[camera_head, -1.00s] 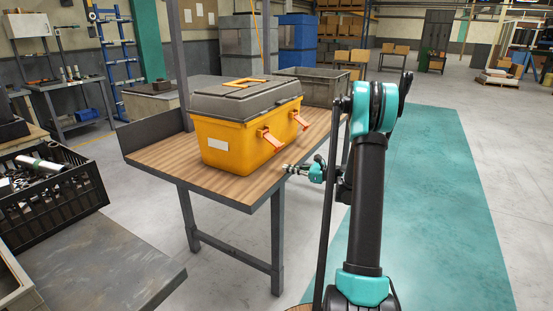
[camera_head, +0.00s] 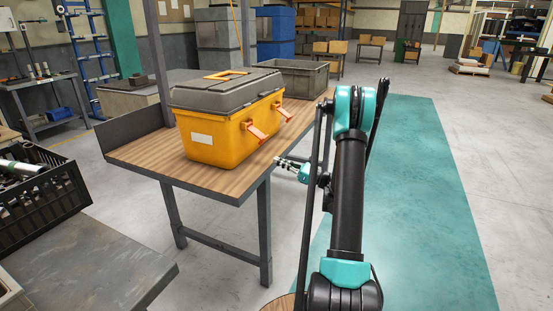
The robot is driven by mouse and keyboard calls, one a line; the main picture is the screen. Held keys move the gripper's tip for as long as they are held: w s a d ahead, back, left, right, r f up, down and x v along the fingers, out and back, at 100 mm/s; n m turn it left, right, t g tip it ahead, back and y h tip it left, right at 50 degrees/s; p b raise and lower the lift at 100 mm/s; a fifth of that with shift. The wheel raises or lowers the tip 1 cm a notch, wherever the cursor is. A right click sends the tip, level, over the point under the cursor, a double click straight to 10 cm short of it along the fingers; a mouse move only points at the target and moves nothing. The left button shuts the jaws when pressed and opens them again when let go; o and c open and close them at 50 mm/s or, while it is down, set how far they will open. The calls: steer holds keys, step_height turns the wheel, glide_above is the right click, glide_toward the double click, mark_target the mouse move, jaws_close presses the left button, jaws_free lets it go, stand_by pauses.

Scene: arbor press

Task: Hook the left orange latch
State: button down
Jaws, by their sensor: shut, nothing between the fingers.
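A yellow toolbox (camera_head: 212,143) with a dark grey lid (camera_head: 228,90) stands on a wooden workbench. Two orange latches are on its long side facing my arm. The left latch (camera_head: 257,133) hangs out and down from the box wall, as does the right latch (camera_head: 284,112). The lid appears closed. My gripper (camera_head: 278,160) is shut and empty. In the picture it is below and right of the left latch, apart from the box, by the bench's right edge.
The wooden workbench (camera_head: 145,153) has a raised dark back edge at left. A grey bin (camera_head: 300,77) stands behind the toolbox. A black crate (camera_head: 40,195) is at the left, near a grey tabletop (camera_head: 90,262). The teal floor area at right is clear.

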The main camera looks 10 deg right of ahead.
mark_target(255, 133)
steer(key=x, duration=0.8)
steer(key=shift+a, duration=0.15)
steer(key=shift+s+d+r, duration=0.1)
steer(key=shift+d+r, duration=0.2)
steer(key=shift+r, duration=0.25)
steer(key=shift+s+d+r, duration=0.15)
steer(key=shift+d+r, duration=0.15)
steer(key=shift+r, duration=0.25)
steer(key=shift+s+d+r, duration=0.25)
steer(key=shift+r, duration=0.4)
steer(key=shift+s+d+r+h, duration=0.15)
steer(key=shift+d+r+h, duration=0.05)
steer(key=shift+r+h, duration=0.1)
